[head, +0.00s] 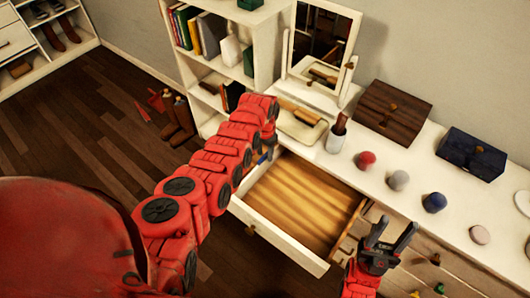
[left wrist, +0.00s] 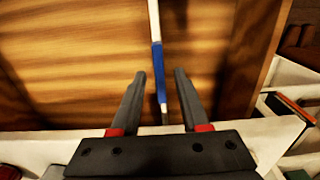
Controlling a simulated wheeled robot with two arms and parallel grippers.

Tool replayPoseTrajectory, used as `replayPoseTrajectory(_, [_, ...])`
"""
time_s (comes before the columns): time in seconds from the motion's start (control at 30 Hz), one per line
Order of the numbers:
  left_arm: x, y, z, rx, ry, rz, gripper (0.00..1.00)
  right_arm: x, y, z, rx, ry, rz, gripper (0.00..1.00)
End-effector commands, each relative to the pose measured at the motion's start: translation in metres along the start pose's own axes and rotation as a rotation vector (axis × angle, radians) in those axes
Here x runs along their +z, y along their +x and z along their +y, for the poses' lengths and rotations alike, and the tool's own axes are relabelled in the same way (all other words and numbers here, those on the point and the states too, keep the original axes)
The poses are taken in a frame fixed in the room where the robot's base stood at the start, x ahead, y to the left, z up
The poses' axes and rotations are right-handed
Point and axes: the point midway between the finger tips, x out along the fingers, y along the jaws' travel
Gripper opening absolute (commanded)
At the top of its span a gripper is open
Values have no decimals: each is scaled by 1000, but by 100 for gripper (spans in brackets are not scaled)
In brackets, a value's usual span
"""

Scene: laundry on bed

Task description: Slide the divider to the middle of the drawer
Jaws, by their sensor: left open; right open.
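The drawer (head: 300,254) stands open below the white dresser top. The divider (left wrist: 155,28) is a thin strip, white and blue, running across the wooden drawer floor in the left wrist view. In the head view only a small blue bit of the divider (head: 263,158) shows, near the drawer's left side; my left arm hides the rest. My left gripper (left wrist: 160,82) is open, its fingers on either side of the divider's blue part with a gap on each side. My right gripper (head: 391,236) is open and empty, in front of the drawer's right side.
On the dresser top are a mirror (head: 321,46), a cup with a brush (head: 336,138), several round knobs or balls (head: 366,160), a brown box (head: 394,110) and a dark blue box (head: 471,153). A white bookshelf (head: 261,50) stands behind my left arm. The drawer floor looks clear rightward.

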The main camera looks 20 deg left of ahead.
Motion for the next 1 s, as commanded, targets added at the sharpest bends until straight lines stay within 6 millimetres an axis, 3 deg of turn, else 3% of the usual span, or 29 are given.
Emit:
replayPoseTrajectory(0.07, [0, 0, 0, 0, 0, 0, 45, 0, 0, 0, 0, 0, 0, 50])
replayPoseTrajectory(0.3, [0, 0, 0, 0, 0, -1, 2, 0, 0, 0, 0, 0, 0, 50])
replayPoseTrajectory(0.33, [0, 0, 0, 0, 0, -1, 0, 0, 0, 0, 0, 0, 0, 50])
replayPoseTrajectory(1.0, [0, 0, 0, 0, 0, -1, 0, 0, 0, 0, 0, 0, 0, 50])
